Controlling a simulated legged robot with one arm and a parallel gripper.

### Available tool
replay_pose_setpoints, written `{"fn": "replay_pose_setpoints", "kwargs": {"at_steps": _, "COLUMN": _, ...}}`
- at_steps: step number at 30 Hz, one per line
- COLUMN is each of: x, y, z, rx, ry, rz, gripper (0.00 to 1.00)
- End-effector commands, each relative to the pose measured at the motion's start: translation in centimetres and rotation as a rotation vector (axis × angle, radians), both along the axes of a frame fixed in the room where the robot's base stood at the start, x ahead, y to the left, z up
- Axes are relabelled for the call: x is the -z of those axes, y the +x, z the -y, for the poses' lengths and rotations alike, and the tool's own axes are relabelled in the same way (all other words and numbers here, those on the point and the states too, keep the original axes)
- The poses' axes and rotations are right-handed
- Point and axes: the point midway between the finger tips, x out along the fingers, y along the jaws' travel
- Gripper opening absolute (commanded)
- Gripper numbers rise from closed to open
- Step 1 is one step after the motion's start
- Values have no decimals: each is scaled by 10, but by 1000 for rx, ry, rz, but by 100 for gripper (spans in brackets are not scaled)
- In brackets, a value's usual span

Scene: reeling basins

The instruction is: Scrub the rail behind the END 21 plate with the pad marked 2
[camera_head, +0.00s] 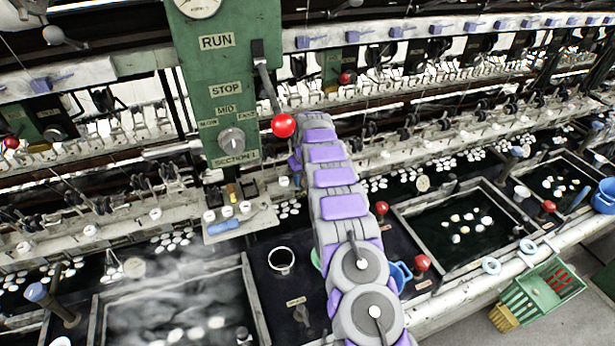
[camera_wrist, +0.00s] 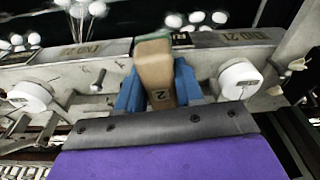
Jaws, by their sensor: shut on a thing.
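My gripper (camera_wrist: 158,82) shows in the wrist view with blue fingers on both sides of a tan, block-like pad (camera_wrist: 160,72). The pad carries a dark 2 on its near face, and its far end looks greenish. The gripper is shut on it. The pad overlaps the grey rail (camera_wrist: 118,46) in the picture; I cannot tell whether it touches. A plate marked END 21 (camera_wrist: 250,37) is on the rail to the right of the pad. Another END plate (camera_wrist: 82,49) is to the left, its number hard to read.
White round knobs (camera_wrist: 240,79) and (camera_wrist: 30,97) flank the gripper. A steaming basin (camera_head: 180,262) is at left and a dark basin (camera_head: 465,190) at right in the head view. A red-ball lever (camera_head: 284,125) stands close to my arm. A green crate (camera_head: 540,292) is at lower right.

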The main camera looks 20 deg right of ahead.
Motion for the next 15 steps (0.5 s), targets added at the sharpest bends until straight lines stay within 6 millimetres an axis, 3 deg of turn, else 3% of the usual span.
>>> {"fn": "replay_pose_setpoints", "kwargs": {"at_steps": 6, "x": -1, "y": 0, "z": -11, "rx": -2, "ry": 1, "rz": 0, "gripper": 12}}
{"fn": "replay_pose_setpoints", "kwargs": {"at_steps": 15, "x": -1, "y": -1, "z": 0, "rx": 1, "ry": 1, "rz": 1, "gripper": 12}}
